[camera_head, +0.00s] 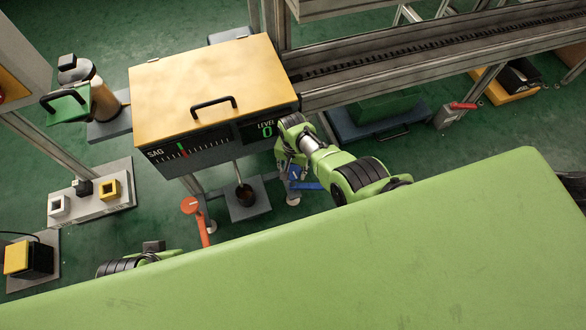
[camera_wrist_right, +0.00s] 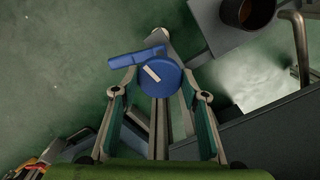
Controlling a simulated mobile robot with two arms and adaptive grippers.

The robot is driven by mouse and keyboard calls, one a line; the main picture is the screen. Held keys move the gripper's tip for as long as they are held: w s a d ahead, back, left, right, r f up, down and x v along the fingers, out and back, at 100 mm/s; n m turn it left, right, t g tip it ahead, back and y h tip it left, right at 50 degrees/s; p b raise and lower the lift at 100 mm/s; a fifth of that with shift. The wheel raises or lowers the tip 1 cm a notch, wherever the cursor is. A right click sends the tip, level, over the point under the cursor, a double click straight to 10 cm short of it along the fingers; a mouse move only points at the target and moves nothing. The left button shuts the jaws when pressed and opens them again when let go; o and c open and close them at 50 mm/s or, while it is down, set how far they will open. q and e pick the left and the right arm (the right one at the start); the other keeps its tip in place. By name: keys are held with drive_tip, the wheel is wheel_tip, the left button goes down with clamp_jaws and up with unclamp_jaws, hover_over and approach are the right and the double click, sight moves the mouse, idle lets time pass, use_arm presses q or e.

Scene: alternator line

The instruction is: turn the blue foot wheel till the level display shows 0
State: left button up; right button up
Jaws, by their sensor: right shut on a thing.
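The level display (camera_head: 265,129) on the front of the yellow-topped box reads 0 in green digits. The blue foot wheel (camera_head: 307,185) is low, beneath the box's right end; in the right wrist view, the wheel (camera_wrist_right: 160,76) is a round blue disc with a pale mark and a lever-like arm pointing left. My right gripper (camera_head: 292,168) reaches down to it, and in the wrist view its fingers (camera_wrist_right: 158,94) stand on both sides of the disc, shut on it. Part of my left arm (camera_head: 140,262) shows at lower left; its gripper is not seen.
The box (camera_head: 215,85) has a black handle and a SAG scale (camera_head: 183,150) with green and red marks. An orange lever (camera_head: 196,215) stands left of a grey plate with a dark cup (camera_head: 245,194). A conveyor rail (camera_head: 420,65) runs behind. Green floor lies around.

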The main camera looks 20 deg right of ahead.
sight(293, 171)
use_arm(q)
drive_tip(key=shift+w+f, duration=0.1)
drive_tip(key=shift+f, duration=0.15)
use_arm(e)
drive_tip(key=shift+m, duration=0.6)
drive_tip(key=o, duration=1.1)
drive_tip(key=shift+o, duration=0.2)
use_arm(q)
drive_tip(key=shift+d, duration=0.1)
use_arm(e)
drive_tip(key=shift+r, duration=0.15)
wheel_tip(293, 171, up, 12)
drive_tip(key=shift+f, duration=0.2)
